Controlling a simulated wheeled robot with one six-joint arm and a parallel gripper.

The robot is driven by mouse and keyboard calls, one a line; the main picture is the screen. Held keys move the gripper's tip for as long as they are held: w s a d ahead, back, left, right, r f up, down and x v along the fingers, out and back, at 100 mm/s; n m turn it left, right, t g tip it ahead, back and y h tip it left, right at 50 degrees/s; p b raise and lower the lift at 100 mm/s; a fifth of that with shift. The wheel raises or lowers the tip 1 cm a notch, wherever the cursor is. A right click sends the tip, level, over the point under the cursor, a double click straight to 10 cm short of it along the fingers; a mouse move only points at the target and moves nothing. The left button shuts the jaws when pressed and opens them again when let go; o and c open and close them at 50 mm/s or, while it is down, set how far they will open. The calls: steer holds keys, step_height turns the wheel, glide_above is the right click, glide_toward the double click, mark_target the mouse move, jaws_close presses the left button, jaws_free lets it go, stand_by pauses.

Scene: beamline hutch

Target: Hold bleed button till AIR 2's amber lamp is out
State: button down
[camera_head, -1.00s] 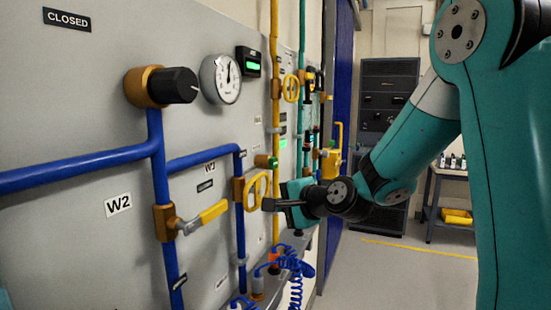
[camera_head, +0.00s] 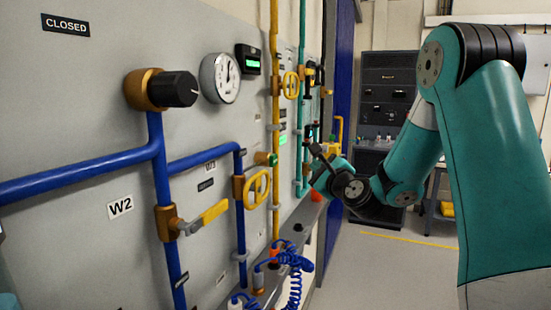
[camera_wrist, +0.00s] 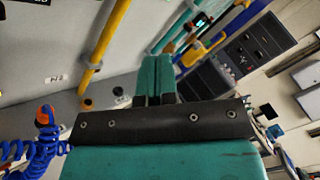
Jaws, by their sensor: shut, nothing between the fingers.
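My gripper (camera_head: 319,150) is raised in front of the far part of the grey panel, near the teal pipe (camera_head: 302,90). In the wrist view its two teal fingers (camera_wrist: 155,78) are together with nothing between them. No amber lamp and no AIR 2 label can be read. The far fittings are small and partly hidden by my gripper. A small lit cyan display (camera_wrist: 199,22) shows beyond the fingers in the wrist view.
Blue pipes (camera_head: 90,170), a black knob (camera_head: 172,88), a gauge (camera_head: 221,78) and yellow-handled valves (camera_head: 257,188) stick out from the panel on the left. Coiled blue hoses (camera_head: 295,275) hang at the ledge. A dark cabinet (camera_head: 388,80) stands behind. Floor at the right is open.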

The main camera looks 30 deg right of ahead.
mark_target(273, 160)
steer(key=w+a+p, duration=0.4)
steer(key=w+p, duration=0.2)
steer(key=p, duration=0.2)
steer(key=shift+a+p, duration=0.35)
steer(key=shift+a, duration=0.05)
steer(key=shift+w+a+r+p, duration=0.15)
steer(key=shift+w+a+p, duration=0.1)
steer(key=shift+p, duration=0.5)
stand_by(1.2)
stand_by(0.4)
steer(key=shift+w+a+p, duration=0.4)
steer(key=shift+w+p, duration=0.1)
steer(key=shift+p, duration=0.75)
stand_by(3.2)
